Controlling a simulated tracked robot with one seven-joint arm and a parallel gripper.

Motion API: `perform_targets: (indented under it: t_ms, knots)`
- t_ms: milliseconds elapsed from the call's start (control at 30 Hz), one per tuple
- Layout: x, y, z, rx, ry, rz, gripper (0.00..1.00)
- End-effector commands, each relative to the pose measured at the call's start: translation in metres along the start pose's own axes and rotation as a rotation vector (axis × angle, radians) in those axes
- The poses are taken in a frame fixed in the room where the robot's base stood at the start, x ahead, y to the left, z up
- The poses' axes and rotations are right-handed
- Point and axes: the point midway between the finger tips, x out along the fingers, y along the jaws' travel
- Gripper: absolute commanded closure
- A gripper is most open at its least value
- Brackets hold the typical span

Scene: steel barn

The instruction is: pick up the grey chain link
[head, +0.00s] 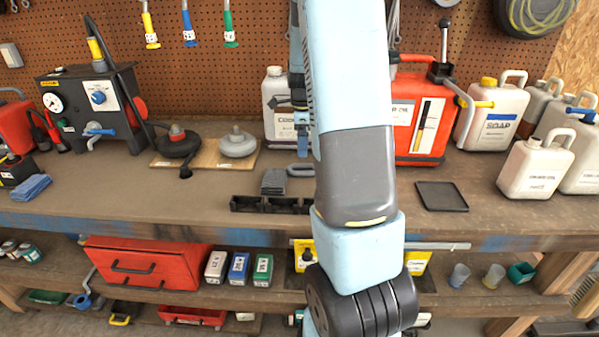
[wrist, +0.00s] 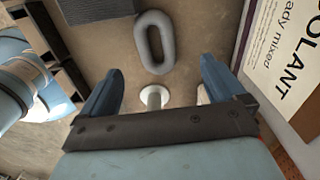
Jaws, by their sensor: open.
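The grey chain link (wrist: 141,42), an oval ring with an open middle, lies flat on the brown bench top in the wrist view. In the head view the link (head: 300,170) shows just left of my arm, partly hidden by it. My gripper (wrist: 161,72) is open and empty, with one blue finger to the left of the link's near end and one to the right. The link lies beyond the fingertips, not visibly touched. In the head view my gripper (head: 302,135) is mostly hidden behind my arm.
A white coolant jug (head: 276,105) stands close behind, its label (wrist: 285,50) at the right in the wrist view. A black divided tray (head: 270,205) and a dark grey block (head: 273,181) sit near the link. A small white round object (wrist: 154,96) shows between the fingers.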

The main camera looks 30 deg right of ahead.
Motion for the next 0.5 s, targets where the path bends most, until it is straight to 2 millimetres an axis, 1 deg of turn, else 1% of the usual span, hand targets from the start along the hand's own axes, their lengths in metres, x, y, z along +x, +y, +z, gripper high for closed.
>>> perform_targets:
  t_ms: [33,133,233,433,500]
  knots:
    - [0.009,0.001,0.0,0.001,0.0,0.004,0.04]
    - [0.023,0.001,0.0,0.0,0.0,0.002,0.04]
    - [0.032,0.001,0.0,-0.001,-0.001,0.002,0.04]
    - [0.042,0.002,0.0,-0.001,-0.001,0.002,0.04]
    - [0.05,0.003,0.0,-0.001,-0.001,0.002,0.04]
